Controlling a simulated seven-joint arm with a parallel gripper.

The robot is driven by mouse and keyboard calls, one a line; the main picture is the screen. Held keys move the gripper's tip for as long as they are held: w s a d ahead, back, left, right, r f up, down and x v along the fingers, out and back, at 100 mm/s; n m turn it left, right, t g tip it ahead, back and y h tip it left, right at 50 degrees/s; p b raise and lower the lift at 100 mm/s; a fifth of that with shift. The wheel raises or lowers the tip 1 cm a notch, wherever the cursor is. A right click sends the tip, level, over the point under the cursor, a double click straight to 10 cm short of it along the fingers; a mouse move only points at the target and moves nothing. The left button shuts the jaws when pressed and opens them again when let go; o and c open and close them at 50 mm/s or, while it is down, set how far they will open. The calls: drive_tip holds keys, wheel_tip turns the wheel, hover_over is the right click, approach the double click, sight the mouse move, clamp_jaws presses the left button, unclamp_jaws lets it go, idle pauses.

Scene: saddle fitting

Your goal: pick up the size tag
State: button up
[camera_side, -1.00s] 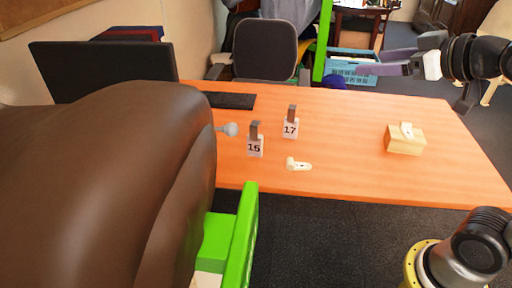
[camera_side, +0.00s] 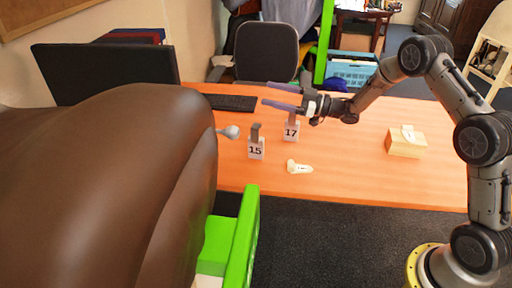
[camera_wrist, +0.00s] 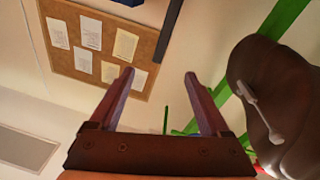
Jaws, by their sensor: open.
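Two white size tags with grey upper parts stand upright on the orange table: the tag marked 15 (camera_side: 256,151) and, behind and to its right, the tag marked 17 (camera_side: 291,132). My gripper (camera_side: 267,95) is open and empty, above the tags in the side view, its fingers pointing left. The gripper's wrist partly overlaps the top of tag 17 there. In the wrist view my open fingers (camera_wrist: 159,76) have nothing between them, and no tag shows. A large brown saddle-like form (camera_side: 110,190) fills the left, with a grey rounded peg (camera_side: 230,132) at its side.
A small cream piece (camera_side: 299,167) lies in front of the tags. A wooden block (camera_side: 404,147) with a white piece on top stands at the right. A monitor (camera_side: 105,75) and keyboard (camera_side: 230,102) are behind. A green frame (camera_side: 240,240) stands at the front.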

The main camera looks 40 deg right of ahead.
sight(256, 142)
drive_tip(key=s+d+f+m+h, duration=0.2)
drive_tip(key=d+f+m, duration=0.15)
drive_tip(key=f, duration=1.25)
drive_tip(key=r+x, duration=0.1)
drive_tip(key=x, duration=1.2)
drive_tip(key=shift+w+d, duration=0.3)
drive_tip(key=shift+d, duration=0.05)
clamp_jaws()
